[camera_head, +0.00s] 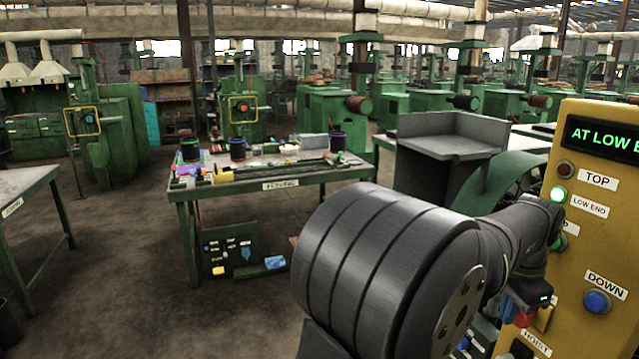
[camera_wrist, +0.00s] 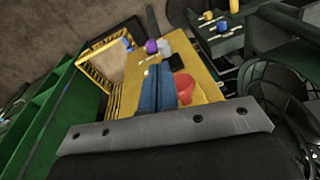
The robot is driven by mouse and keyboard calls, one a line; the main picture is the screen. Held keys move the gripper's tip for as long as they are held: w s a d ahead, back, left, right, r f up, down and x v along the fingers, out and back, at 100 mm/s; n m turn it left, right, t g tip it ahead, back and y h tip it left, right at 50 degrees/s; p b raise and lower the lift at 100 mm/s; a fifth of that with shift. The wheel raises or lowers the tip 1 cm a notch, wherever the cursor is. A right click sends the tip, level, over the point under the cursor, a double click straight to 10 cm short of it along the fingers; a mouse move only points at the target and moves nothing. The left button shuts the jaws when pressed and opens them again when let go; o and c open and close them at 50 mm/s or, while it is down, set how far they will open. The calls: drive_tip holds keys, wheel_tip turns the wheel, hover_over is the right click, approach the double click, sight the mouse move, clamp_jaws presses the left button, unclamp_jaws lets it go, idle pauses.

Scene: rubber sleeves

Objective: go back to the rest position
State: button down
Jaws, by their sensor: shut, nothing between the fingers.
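My gripper (camera_wrist: 157,72) shows in the wrist view as two blue fingers side by side, closed together with nothing between them. They reach over the yellow control panel (camera_wrist: 200,92), and a red button (camera_wrist: 184,86) shows just right of them. I cannot tell from this view whether they touch the panel. In the head view my dark arm fills the lower middle and bends toward the lower part of the yellow control panel (camera_head: 588,240) at the right. The fingers are mostly hidden there. The panel's display reads "AT LOW E", cut off by the frame edge.
A blue button (camera_head: 597,301) sits below "DOWN". A green workbench (camera_head: 268,184) holding small parts stands behind my arm. Another table (camera_head: 30,182) stands at the left edge. Open floor (camera_head: 120,270) lies between them.

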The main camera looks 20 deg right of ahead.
wheel_tip(320, 180, up, 6)
drive_tip(key=w+n+g+h, duration=0.1)
drive_tip(key=w+h, duration=0.1)
drive_tip(key=shift+w+a+n+g, duration=0.2)
drive_tip(key=shift+w+n+g, duration=0.1)
drive_tip(key=shift+n, duration=0.1)
